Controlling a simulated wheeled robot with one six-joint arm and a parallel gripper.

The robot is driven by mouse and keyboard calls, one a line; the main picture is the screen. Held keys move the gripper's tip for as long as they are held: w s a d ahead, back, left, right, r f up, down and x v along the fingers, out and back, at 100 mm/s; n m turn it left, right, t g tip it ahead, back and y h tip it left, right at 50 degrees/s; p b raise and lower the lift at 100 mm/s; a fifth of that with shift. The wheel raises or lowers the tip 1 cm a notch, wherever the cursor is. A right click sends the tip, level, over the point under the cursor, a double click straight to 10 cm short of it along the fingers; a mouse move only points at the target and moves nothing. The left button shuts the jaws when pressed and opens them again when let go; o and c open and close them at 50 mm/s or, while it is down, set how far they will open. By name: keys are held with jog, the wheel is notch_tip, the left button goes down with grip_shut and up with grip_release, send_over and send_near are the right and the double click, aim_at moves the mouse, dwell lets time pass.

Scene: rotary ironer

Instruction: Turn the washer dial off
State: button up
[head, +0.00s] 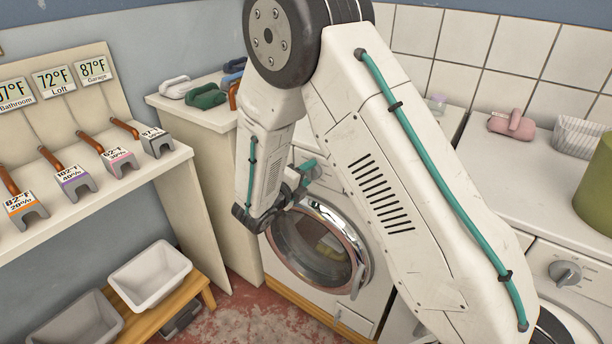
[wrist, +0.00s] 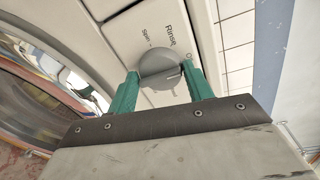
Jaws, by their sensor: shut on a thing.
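The washer (head: 318,262) is a white front-loader with a round glass door, partly hidden behind my arm in the head view. Its dial (wrist: 162,70) is a round grey knob on the white panel in the wrist view, with the words "Rinse" and "Spin" printed beside it. My gripper (wrist: 160,78) has two teal fingers, one on each side of the knob, shut on it. In the head view the gripper (head: 308,172) is at the top of the washer front, and the dial is hidden there.
A second machine with a grey knob (head: 565,273) stands at the right. A pink object (head: 512,124) and a striped basket (head: 580,136) rest on top. A shelf with several labelled blocks (head: 75,182) is at the left, above a white bin (head: 150,276) on a wooden bench.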

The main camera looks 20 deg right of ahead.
jog(key=o, duration=0.9)
jog(key=v, duration=0.8)
